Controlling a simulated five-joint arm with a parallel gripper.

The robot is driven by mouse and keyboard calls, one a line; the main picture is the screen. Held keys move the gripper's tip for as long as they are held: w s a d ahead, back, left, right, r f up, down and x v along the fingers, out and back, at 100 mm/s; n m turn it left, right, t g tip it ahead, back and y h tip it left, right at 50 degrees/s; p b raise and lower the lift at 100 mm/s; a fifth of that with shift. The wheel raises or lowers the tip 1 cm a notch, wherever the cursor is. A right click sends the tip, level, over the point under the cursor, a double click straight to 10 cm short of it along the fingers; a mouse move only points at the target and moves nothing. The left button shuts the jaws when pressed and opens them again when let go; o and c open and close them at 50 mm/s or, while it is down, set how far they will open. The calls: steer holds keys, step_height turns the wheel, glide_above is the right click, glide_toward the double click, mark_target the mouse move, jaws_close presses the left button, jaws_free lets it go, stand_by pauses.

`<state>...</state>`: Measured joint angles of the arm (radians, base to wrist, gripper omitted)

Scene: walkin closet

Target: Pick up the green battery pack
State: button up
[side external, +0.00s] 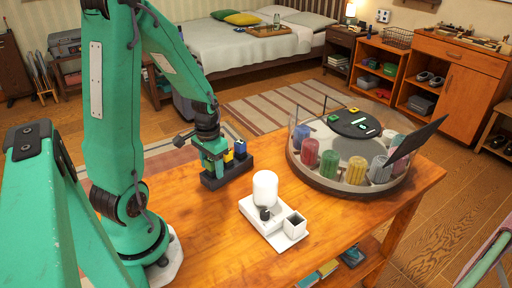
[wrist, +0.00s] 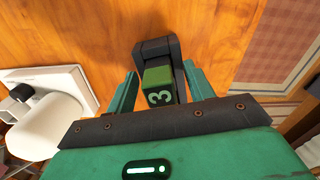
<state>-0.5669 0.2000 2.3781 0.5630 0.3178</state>
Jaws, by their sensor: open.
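The green battery pack (wrist: 157,76) is marked with a 3 and sits in a dark holder (wrist: 155,48). In the wrist view my gripper (wrist: 159,70) is open, with one finger on each side of the pack. There seems to be a gap on the left, while the right finger is close to the holder's side. In the side view my gripper (side external: 213,166) is down at the left part of the dark holder (side external: 233,171). I cannot tell the green pack from my green fingers there.
A yellow pack (side external: 228,158) and a blue pack (side external: 240,149) stand in the holder, right of my gripper. A white device (side external: 274,222) with a white cylinder (side external: 265,188) stands nearer the front. A round clear-walled tray (side external: 330,184) with colored jars stands at right.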

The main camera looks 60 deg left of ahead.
stand_by(0.3)
steer(key=c, duration=1.1)
steer(key=shift+r, duration=0.2)
steer(key=shift+r, duration=0.85)
steer(key=shift+d+r, duration=0.2)
steer(key=shift+r, duration=0.45)
steer(key=shift+d+r, duration=0.2)
steer(key=shift+r, duration=0.4)
steer(key=d+r, duration=0.2)
steer(key=d, duration=0.1)
steer(key=d+r, duration=0.2)
steer(key=d, duration=0.2)
steer(key=d+r, duration=0.2)
steer(key=d, duration=0.1)
steer(key=shift+w+d+r, duration=0.15)
steer(key=shift+d+r, duration=0.05)
steer(key=shift+d, duration=0.2)
